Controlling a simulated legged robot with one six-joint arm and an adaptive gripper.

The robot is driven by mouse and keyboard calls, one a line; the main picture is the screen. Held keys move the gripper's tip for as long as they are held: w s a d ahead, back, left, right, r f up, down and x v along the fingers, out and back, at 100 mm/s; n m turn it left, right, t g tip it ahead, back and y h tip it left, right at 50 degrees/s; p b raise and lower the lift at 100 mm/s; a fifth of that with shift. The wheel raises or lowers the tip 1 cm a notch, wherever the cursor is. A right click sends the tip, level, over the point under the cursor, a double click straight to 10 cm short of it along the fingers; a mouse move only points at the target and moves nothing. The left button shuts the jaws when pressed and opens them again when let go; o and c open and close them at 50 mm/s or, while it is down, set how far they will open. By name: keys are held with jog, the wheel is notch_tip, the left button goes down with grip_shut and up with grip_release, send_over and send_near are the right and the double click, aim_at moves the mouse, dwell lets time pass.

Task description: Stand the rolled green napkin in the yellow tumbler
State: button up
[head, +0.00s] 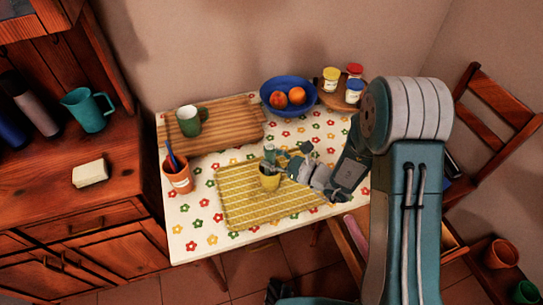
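The yellow tumbler (269,182) stands upright on the yellow patterned placemat (240,208). A small grey-green piece, which looks like the rolled green napkin (269,151), shows upright just above the tumbler's mouth. Its lower end is hidden by the tumbler and my fingers, so I cannot tell how deep it sits. My gripper (279,162) comes in from the right, with its fingertips at the napkin just over the rim. The fingers overlap the napkin in this view, and I cannot tell whether they grip it.
A cutting board (225,137) with a green mug (190,121) lies behind left. An orange pot (178,178) with blue items stands at the table's left edge. A blue fruit bowl (272,86) and several lidded jars (331,79) are at the back. The placemat's front is clear.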

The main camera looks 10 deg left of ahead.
dwell(0.4)
jog(key=v, duration=1.2)
dwell(0.6)
